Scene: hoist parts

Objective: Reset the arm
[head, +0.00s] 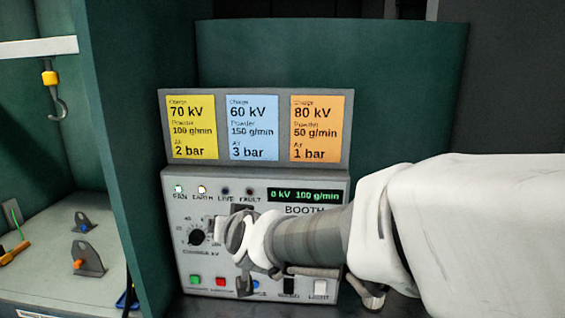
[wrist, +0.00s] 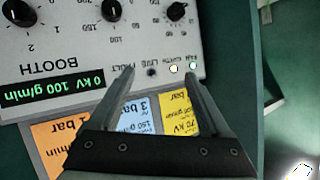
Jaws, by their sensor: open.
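My arm reaches in from the right in the head view and ends in front of the grey booth control panel (head: 185,262). The arm covers the panel's middle. My gripper (wrist: 158,74) is open and empty in the wrist view, its two fingers apart over the panel's lamp row. The display (head: 305,195) reads 0 kV 100 g/min. The FAN lamp (head: 179,189) and EARTH lamp (head: 202,189) are lit; LIVE and FAULT look dark. A black charge knob (head: 197,237) shows left of my gripper. Whether the fingers touch the panel I cannot tell.
Yellow (head: 192,127), blue (head: 253,127) and orange (head: 317,128) setting cards stand above the panel. A green wall (head: 120,120) borders it on the left. Beyond it are a hanging hook (head: 57,105) and a shelf (head: 55,275) with small brackets.

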